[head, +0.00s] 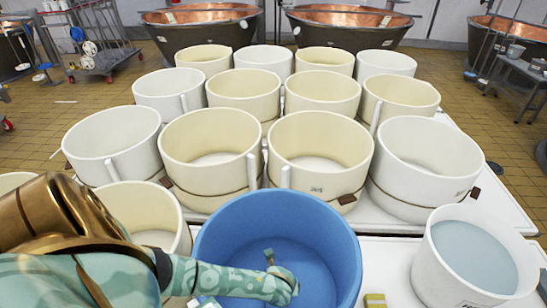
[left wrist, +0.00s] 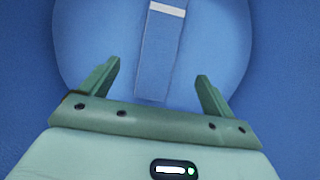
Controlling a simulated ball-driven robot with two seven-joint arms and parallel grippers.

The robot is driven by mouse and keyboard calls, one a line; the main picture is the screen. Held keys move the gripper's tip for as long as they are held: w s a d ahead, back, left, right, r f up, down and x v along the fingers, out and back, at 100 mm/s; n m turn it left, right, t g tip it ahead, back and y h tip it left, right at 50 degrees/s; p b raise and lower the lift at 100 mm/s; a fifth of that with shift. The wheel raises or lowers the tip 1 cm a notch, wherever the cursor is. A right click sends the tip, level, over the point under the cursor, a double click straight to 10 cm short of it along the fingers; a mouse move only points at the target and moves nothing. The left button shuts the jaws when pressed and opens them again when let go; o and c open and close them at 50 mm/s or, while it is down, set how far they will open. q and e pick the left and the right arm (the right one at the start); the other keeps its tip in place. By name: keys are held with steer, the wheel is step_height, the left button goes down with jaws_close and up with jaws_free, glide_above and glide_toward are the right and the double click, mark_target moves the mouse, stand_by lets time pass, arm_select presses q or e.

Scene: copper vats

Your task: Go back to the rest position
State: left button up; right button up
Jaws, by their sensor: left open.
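My left arm reaches in from the left in the head view, over the blue tub (head: 325,225). My left gripper (head: 281,280) is inside the tub's outline, and its fingers are hard to make out there. In the left wrist view the left gripper (left wrist: 158,72) is open, with its two fingers well apart and nothing gripped. Beyond the fingers lies a long blue bar (left wrist: 158,55) with a white band near its far end. It appears against the round, lighter tub floor (left wrist: 215,45). My right gripper is not in view.
Several cream and white tubs (head: 320,150) stand in close rows behind the blue tub. A white tub of pale bluish liquid (head: 475,255) stands at the right. A small yellowish block (head: 375,300) lies at the front edge. Copper vats (head: 350,25) and a trolley (head: 95,45) stand farther back.

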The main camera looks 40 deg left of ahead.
arm_select(q)
steer(key=p+v, duration=0.2)
steer(key=v, duration=0.4)
